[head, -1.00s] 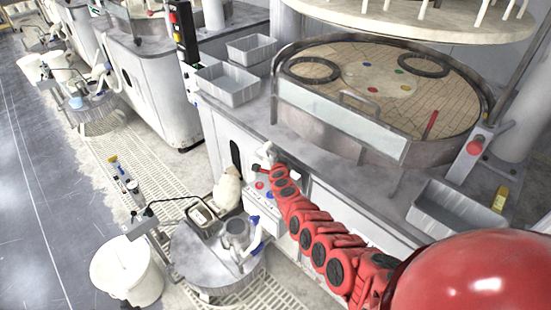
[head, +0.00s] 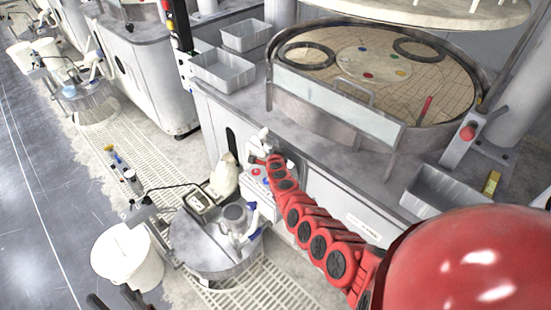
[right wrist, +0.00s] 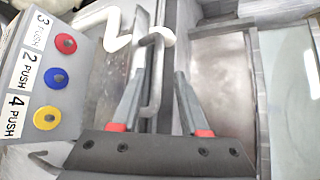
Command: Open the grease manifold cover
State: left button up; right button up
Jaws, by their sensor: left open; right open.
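In the right wrist view my right gripper (right wrist: 160,72) is open, with a grey bar handle (right wrist: 155,85) between its two dark fingers. I cannot tell whether a finger touches it. The handle seems fixed to a narrow grey plate, which may be the manifold cover; how far it stands open cannot be told. In the head view my red right arm reaches down to the machine's front panel, and its fingers are not clearly seen. My left gripper (head: 115,300) shows only as two dark, spread fingertips at the bottom edge, beside the white bucket.
A sloped panel with red (right wrist: 66,43), blue (right wrist: 55,79) and yellow (right wrist: 47,118) push buttons is left of the fingers. A white bent pipe (right wrist: 118,25) is above. The round platen (head: 375,70) and grey trays (head: 223,70) stand on the machine. A white bucket (head: 127,258) and drum (head: 212,250) stand below.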

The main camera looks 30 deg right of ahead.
jog(key=p+v, duration=0.6)
jog(key=v, duration=0.9)
jog(key=shift+r, duration=0.25)
jog(key=shift+s, duration=0.1)
dwell(0.6)
